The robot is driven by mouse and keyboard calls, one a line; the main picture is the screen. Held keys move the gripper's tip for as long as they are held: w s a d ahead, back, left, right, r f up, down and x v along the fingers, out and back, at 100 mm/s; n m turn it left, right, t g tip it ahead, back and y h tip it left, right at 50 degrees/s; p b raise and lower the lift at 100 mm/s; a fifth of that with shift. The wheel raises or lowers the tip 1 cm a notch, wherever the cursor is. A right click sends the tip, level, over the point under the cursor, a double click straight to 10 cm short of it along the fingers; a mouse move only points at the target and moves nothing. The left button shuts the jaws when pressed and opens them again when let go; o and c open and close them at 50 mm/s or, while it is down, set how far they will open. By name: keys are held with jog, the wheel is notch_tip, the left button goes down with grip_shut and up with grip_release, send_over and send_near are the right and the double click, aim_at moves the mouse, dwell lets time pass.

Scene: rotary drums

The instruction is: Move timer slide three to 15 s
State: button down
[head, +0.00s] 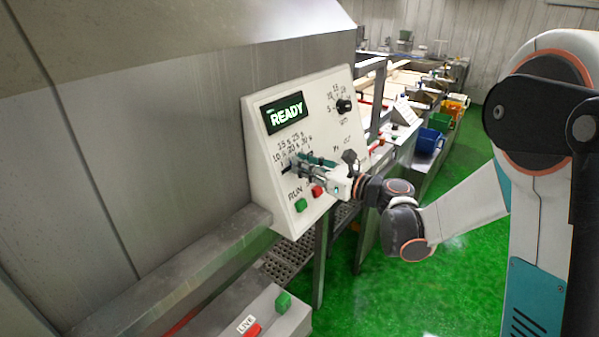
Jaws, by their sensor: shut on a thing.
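A white control panel (258,128) stands on the drum's side, with a lit green display (286,112) reading READY. My gripper (298,164) is at this slot, shut on a slide knob there. The fingers hide the knob and most of the slot, so its exact setting cannot be read. Which slide number it is cannot be read either.
Below my gripper are a green RUN button (300,205) and a red button (317,191). A black rotary knob (344,106) sits at the panel's upper right. A lower box with a green button (283,302) is in front. Green floor (400,300) is clear at right.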

jog(key=c, duration=1.6)
grip_release()
jog(key=v, duration=1.2)
jog(key=shift+s+a+f, duration=0.1)
